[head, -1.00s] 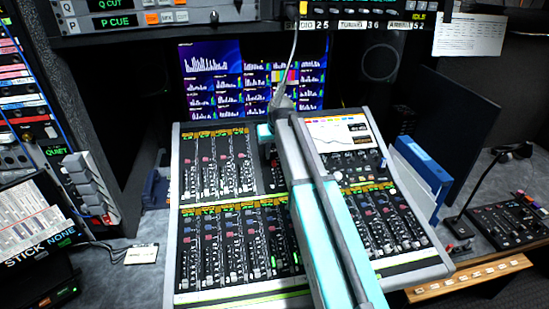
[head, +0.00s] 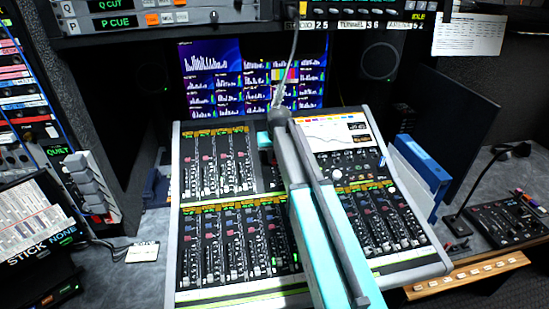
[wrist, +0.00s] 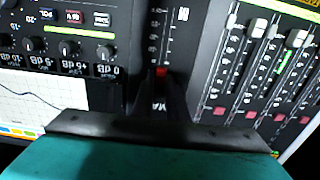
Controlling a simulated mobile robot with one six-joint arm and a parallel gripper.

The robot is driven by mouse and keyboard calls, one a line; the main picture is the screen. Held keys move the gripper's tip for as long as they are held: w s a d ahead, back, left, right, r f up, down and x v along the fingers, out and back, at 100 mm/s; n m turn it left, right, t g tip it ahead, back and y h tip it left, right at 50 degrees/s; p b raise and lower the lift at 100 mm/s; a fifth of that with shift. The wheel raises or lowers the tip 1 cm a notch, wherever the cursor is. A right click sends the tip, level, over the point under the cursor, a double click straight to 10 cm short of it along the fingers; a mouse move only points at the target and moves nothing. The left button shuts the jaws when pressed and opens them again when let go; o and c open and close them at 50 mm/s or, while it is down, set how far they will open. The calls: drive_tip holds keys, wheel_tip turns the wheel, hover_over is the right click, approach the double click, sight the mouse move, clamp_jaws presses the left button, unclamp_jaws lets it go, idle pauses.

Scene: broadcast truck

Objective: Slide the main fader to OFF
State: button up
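My gripper (wrist: 161,78) reaches down onto the mixing console (head: 174,215). In the wrist view its two dark fingers stand on either side of a small red piece on the main fader (wrist: 161,71), with a narrow gap between them. I cannot tell whether they grip it or just flank it. The main fader's scale runs up the panel above it. A partly hidden label starting "MA" shows between the fingers. In the head view my arm hides the fingertips and the fader.
Channel faders (wrist: 250,62) stand close right of my gripper in the wrist view. Knobs (wrist: 65,48) and the console's screen (head: 335,134) lie on the other side. A blue binder (head: 425,165) stands right of the console, and monitors (head: 210,75) stand behind it.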

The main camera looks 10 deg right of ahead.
sight(277, 183)
clamp_jaws()
drive_tip(key=shift+s+f+b, duration=0.3)
drive_tip(key=shift+s+f, duration=0.35)
drive_tip(key=shift+s, duration=0.8)
drive_tip(key=shift+s+f+b, duration=0.35)
drive_tip(key=shift+s+f, duration=0.25)
drive_tip(key=shift+s, duration=0.8)
drive_tip(key=shift+s+f+b, duration=0.3)
drive_tip(key=shift+s+f, duration=0.35)
drive_tip(key=shift+s, duration=0.8)
drive_tip(key=shift+o, duration=1)
unclamp_jaws()
drive_tip(key=shift+s, duration=0.1)
drive_tip(key=o, duration=0.4)
drive_tip(key=shift+c, duration=0.2)
drive_tip(key=shift+r, duration=0.1)
